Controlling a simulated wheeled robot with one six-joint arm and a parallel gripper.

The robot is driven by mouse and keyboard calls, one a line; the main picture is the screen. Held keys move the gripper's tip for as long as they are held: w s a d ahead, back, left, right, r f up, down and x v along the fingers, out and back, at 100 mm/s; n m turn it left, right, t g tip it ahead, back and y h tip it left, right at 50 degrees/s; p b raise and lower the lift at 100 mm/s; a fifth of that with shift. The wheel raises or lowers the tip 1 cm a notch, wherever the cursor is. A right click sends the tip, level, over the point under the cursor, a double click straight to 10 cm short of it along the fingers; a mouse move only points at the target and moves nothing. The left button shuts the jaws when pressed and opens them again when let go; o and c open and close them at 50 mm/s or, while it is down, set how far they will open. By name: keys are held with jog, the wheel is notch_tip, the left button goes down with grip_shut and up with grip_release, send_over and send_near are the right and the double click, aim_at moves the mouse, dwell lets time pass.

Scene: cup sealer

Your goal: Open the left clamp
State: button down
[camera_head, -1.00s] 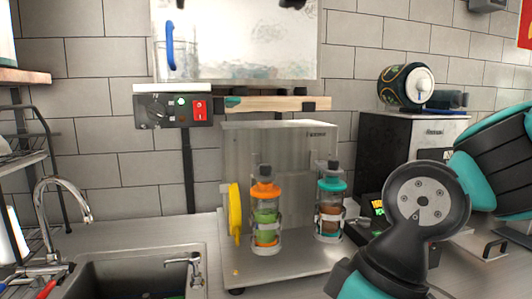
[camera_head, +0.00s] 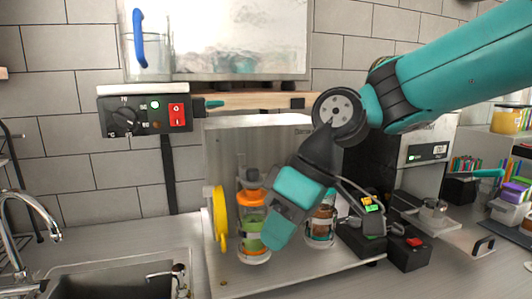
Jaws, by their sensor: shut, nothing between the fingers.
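The sealing machine (camera_head: 222,150) is a metal stand on the counter. In it stand a left bottle (camera_head: 254,222) with an orange lid and green contents, and a right bottle (camera_head: 321,222) with brown contents, partly behind my arm. The left clamp (camera_head: 250,184) is a grey part around and above the orange lid; I cannot clearly tell its position. My gripper (camera_head: 274,238) is shut and empty, pointing down in front of and just right of the left bottle. It hides part of that bottle; I cannot tell if they touch.
A yellow handle (camera_head: 219,220) stands left of the left bottle. A control box (camera_head: 145,113) with a red switch hangs above left. A sink (camera_head: 100,275) is at the lower left. Dark boxes with buttons (camera_head: 408,250) and a coffee machine (camera_head: 430,155) stand on the right.

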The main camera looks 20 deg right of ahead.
jog(key=w+d+r+n+y+p, duration=0.1)
jog(key=w+d+r+n+p, duration=0.15)
jog(key=w+r, duration=0.45)
jog(key=w+d+r+n+y+p, duration=0.1)
jog(key=w+d+r+p, duration=0.2)
jog(key=w, duration=0.8)
jog(key=w+d+n+p, duration=0.2)
jog(key=w+d, duration=0.1)
jog(key=d, duration=0.3)
jog(key=w+d+n+t+p, duration=0.1)
jog(key=w+d+p, duration=0.1)
jog(key=w+d, duration=0.2)
jog(key=shift+d+f+n, duration=0.35)
jog(key=shift+d, duration=0.55)
jog(key=shift+a+f, duration=0.1)
jog(key=b, duration=0.7)
send_near(249, 173)
jog(key=f, duration=0.2)
jog(key=w+a+f, duration=0.1)
jog(key=f, duration=0.3)
jog(key=shift+w+a, duration=0.3)
jog(key=shift+b, duration=0.35)
